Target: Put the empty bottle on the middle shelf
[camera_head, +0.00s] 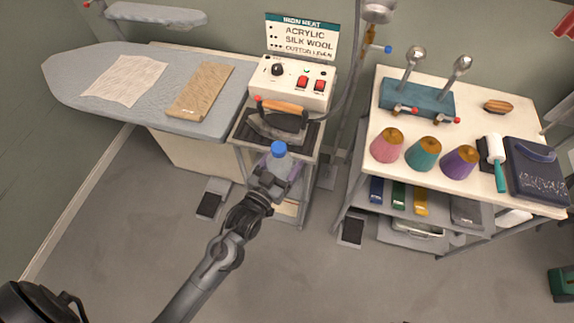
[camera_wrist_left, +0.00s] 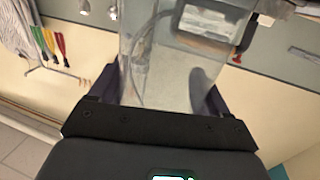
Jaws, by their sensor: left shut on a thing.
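The empty bottle (camera_head: 283,166) is clear with a blue cap and looks upright in the head view. My left gripper (camera_head: 272,184) is shut on it, in front of the iron stand (camera_head: 240,136). In the left wrist view the see-through bottle (camera_wrist_left: 165,60) stands between the two dark fingers of the left gripper (camera_wrist_left: 160,92). The stand has lower levels, partly hidden by the bottle and my arm. The cart at right has a shelf (camera_head: 382,208) below its top. I cannot tell which one is the middle shelf. My right gripper is not in view.
An iron (camera_head: 280,118) rests on the stand's top, by the white control box (camera_head: 290,82). An ironing board (camera_head: 70,72) is at left. Cones of thread (camera_head: 423,153) stand on the cart (camera_head: 385,78). Dark pedals (camera_head: 352,229) lie on the open floor.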

